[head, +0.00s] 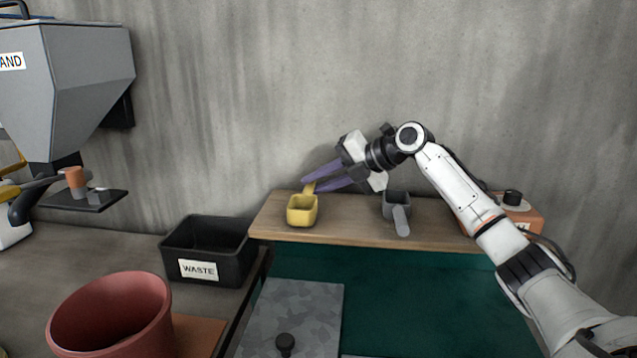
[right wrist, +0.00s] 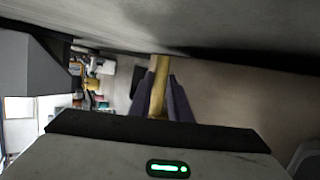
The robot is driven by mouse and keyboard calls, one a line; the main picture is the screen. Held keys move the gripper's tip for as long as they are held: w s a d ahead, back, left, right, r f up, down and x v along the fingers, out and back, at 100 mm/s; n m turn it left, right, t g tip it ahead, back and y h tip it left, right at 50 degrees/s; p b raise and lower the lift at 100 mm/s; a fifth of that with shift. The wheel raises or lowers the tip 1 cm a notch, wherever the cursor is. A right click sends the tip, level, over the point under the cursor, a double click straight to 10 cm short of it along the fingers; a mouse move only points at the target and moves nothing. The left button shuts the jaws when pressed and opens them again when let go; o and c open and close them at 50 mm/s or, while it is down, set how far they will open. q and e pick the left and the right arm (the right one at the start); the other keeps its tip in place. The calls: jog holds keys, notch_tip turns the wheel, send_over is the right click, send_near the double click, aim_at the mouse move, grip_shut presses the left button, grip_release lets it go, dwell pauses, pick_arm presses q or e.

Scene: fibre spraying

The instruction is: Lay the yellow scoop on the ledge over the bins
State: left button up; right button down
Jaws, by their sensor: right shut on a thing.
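The yellow scoop (head: 301,211) is at the left part of the wooden ledge (head: 340,234), its square cup facing up near the front edge. My right gripper (head: 308,188) is shut on the scoop's handle, behind the cup. The cup looks to be on or just above the ledge; I cannot tell which. In the right wrist view the yellow handle (right wrist: 158,95) shows between the purple fingers (right wrist: 175,100); the cup is not clear there. My left gripper is not clearly in view.
A grey scoop (head: 398,208) lies on the ledge to the right, and an orange device (head: 523,218) stands at the right end. Left of the ledge are a black WASTE bin (head: 215,262) and a red bucket (head: 112,312). A grey lidded bin (head: 300,312) lies below.

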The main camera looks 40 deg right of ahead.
jog(key=shift+w+d+f, duration=0.1)
jog(key=shift+d+f, duration=0.05)
jog(key=shift+f, duration=0.1)
jog(key=c, duration=1.9)
grip_release()
jog(key=b+v, duration=0.4)
jog(key=v, duration=0.8)
